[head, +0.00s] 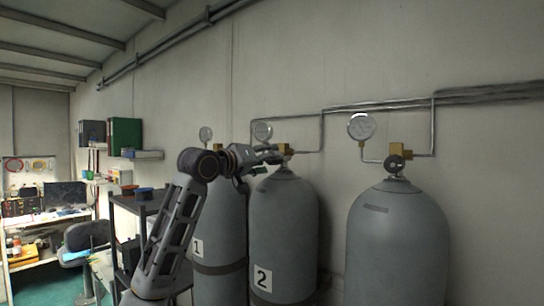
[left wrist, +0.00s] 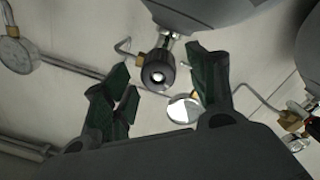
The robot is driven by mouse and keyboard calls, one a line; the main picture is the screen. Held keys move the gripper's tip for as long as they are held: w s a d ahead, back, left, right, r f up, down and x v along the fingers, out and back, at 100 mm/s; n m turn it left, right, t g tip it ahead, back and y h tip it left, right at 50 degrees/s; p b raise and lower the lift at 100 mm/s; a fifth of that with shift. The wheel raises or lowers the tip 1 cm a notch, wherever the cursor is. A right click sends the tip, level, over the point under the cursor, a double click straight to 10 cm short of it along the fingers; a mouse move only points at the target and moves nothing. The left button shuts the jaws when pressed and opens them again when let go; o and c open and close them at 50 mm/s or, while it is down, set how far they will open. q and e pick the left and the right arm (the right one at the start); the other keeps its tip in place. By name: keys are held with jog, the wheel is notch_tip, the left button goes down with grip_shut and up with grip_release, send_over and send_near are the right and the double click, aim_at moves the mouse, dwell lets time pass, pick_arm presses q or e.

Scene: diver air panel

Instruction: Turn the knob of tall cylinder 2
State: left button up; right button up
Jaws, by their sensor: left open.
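Tall cylinder 2 (head: 284,225) is a grey tank with a white "2" label, standing between cylinder 1 and another grey tank. In the left wrist view, a dark round knob (left wrist: 158,72) with a pale centre lies between the open fingers of my left gripper (left wrist: 165,85). Gaps show on both sides of it. Whether the fingertips reach its depth is unclear. My right gripper is not in view.
Cylinder 1 (head: 215,225) stands close on the left. A third tank (head: 397,245) with a gauge (head: 361,126) and a knob (head: 395,164) stands right. Metal pipes (head: 380,106) run along the wall behind. A dark shelf (head: 135,205) is left of the tanks.

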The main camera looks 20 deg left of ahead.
pick_arm(q)
jog(key=shift+p+x, duration=0.35)
jog(key=shift+x, duration=1.05)
jog(key=c, duration=1)
jog(key=shift+c, duration=0.2)
